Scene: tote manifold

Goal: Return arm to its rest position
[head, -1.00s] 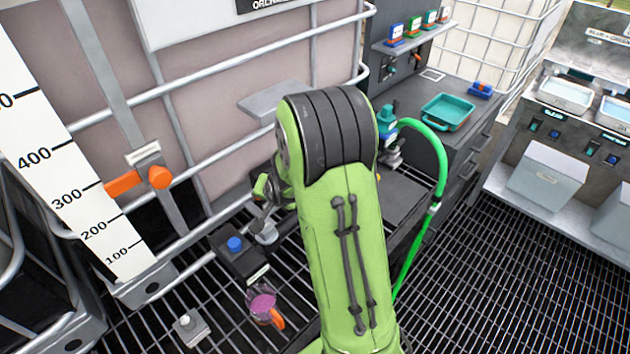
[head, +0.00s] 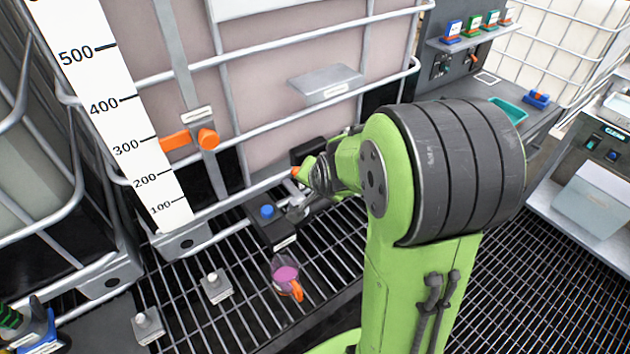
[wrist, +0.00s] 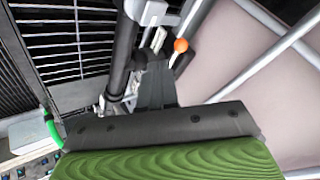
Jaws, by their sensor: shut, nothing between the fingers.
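My green arm fills the right middle of the head view, its black-banded elbow raised in front of the caged tank (head: 285,130). My gripper is mostly hidden in the head view, behind and left of the elbow, near the tank's lower rail. In the wrist view my gripper (wrist: 155,65) shows as dark fingers close together, shut and empty. An orange knob (wrist: 181,45) lies just beyond the fingertips in that view. A cup with purple liquid and an orange handle (head: 286,275) stands on the grating below, apart from my gripper.
A black box with a blue button (head: 267,212) sits by the tank's foot. A teal tray (head: 508,110) rests on the bench. The grating at right is clear.

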